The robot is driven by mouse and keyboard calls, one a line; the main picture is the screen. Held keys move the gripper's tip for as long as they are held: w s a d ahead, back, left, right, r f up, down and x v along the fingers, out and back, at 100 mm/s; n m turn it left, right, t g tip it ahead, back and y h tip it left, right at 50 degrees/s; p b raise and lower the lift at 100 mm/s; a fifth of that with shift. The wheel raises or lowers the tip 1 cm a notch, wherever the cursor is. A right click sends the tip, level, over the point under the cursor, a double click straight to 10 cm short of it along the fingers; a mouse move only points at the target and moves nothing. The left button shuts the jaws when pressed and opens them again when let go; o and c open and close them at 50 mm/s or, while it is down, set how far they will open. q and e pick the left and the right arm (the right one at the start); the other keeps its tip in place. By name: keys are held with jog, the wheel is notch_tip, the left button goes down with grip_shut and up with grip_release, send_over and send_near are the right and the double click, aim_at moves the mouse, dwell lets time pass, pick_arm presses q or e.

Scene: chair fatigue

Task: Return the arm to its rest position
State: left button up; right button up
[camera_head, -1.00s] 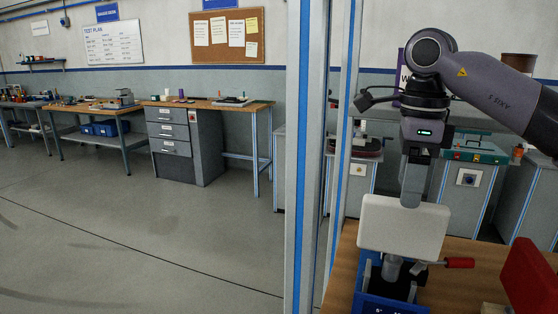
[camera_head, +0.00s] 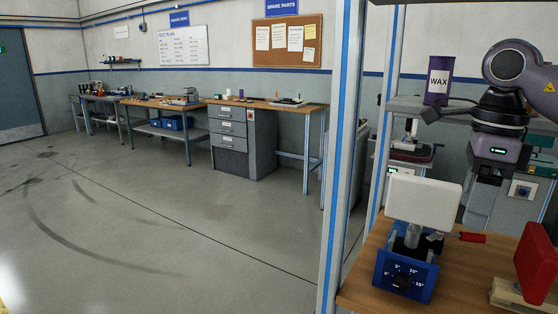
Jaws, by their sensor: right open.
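My right arm comes in from the right edge, and its gripper (camera_head: 478,212) points down just to the right of a white pad (camera_head: 423,198). The gripper is open, with nothing seen between its fingers; the fingertips are small and hard to make out. The white pad stands on a short grey post above a blue box (camera_head: 404,278) with an angle dial, on a wooden bench. My left gripper is not in view.
A red-handled lever (camera_head: 472,238) sticks out beside the post. A red pad (camera_head: 536,263) stands at the right edge of the wooden bench (camera_head: 455,287). A blue-and-grey frame post (camera_head: 341,150) rises left of the bench. A purple WAX can (camera_head: 438,80) sits on a shelf behind. The floor at left is open.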

jog(key=a+f+n+g+y, duration=0.15)
jog(key=a+f+y, duration=0.25)
jog(key=a+f, duration=0.5)
jog(key=s+a+f+m+t+y, duration=0.1)
jog(key=s+a+m+y, duration=0.3)
jog(key=a+y, duration=0.5)
jog(key=s+a+f+m+y, duration=0.1)
jog(key=a+f+m+y, duration=0.1)
jog(key=a+m+y, duration=0.7)
jog(key=w+d+f+m+t+h, duration=0.1)
jog(key=d+f+m+t+h, duration=0.3)
jog(key=f+m+t+h, duration=0.45)
jog(key=w+d+f+m+t+h, duration=0.1)
jog(key=d+f+m+t+h, duration=0.4)
jog(key=m+t, duration=0.7)
jog(key=s+d+f+m+g+h, duration=0.3)
jog(key=s+f+m, duration=0.3)
jog(key=f, duration=0.4)
jog(key=s+d+f+m+g+h, duration=0.3)
jog(key=s+d+f+m+g, duration=0.3)
jog(key=s+f, duration=0.3)
jog(key=shift+d+f+m+g+h, duration=0.15)
jog(key=shift+f+m+g+h, duration=0.2)
jog(key=shift+f+m, duration=0.3)
